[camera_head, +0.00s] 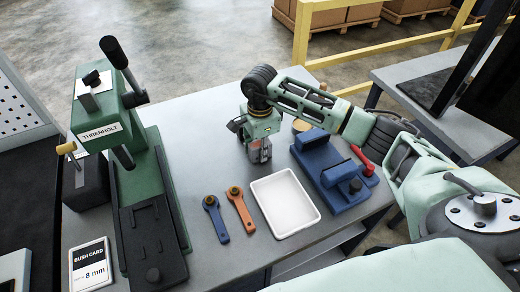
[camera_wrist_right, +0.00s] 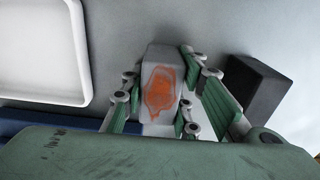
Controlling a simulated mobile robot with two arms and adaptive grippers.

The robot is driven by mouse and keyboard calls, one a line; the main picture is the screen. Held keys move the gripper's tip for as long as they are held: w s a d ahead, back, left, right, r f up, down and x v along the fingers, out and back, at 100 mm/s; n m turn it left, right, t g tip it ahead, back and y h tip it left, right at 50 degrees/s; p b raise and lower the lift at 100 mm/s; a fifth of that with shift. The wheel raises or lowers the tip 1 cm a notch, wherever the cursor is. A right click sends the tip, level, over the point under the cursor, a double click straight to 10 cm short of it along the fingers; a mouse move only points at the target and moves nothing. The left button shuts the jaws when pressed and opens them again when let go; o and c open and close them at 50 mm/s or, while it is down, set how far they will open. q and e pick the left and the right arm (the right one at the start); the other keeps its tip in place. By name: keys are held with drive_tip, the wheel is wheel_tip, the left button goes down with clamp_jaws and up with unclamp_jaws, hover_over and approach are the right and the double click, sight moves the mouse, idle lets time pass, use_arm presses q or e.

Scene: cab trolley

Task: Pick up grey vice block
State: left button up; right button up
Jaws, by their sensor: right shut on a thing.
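The grey vice block (camera_wrist_right: 158,82), with an orange patch on one face, sits between the finger pads of my right gripper (camera_wrist_right: 165,88) in the wrist view. The right gripper is shut on it. In the head view my right gripper (camera_head: 258,148) points down over the table, behind the white tray, and the block shows only in part at its fingertips. I cannot tell whether the block touches the table. My left gripper is not in view.
The white tray (camera_head: 284,229) is in front of the right gripper. A blue vice (camera_head: 318,165) and a red-handled tool (camera_head: 367,170) are right. Blue (camera_head: 217,222) and orange (camera_head: 242,215) wrenches lie left. A green press (camera_head: 128,160) stands further left. A dark block (camera_wrist_right: 254,98) is beside the gripper.

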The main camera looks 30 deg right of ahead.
clamp_jaws()
drive_tip(key=shift+w+r, duration=0.1)
drive_tip(key=shift+r, duration=0.05)
drive_tip(key=shift+r, duration=0.3)
drive_tip(key=r, duration=0.1)
drive_tip(key=d+r+b, duration=0.1)
drive_tip(key=r+b, duration=0.1)
drive_tip(key=shift+s+d+r, duration=0.15)
drive_tip(key=shift+s+r, duration=0.15)
drive_tip(key=s+d+r+b, duration=0.1)
drive_tip(key=s+d+r, duration=0.5)
drive_tip(key=d+r, duration=0.2)
drive_tip(key=shift+d+r+b, duration=0.2)
drive_tip(key=shift+r+b, duration=0.15)
drive_tip(key=shift+r, duration=0.25)
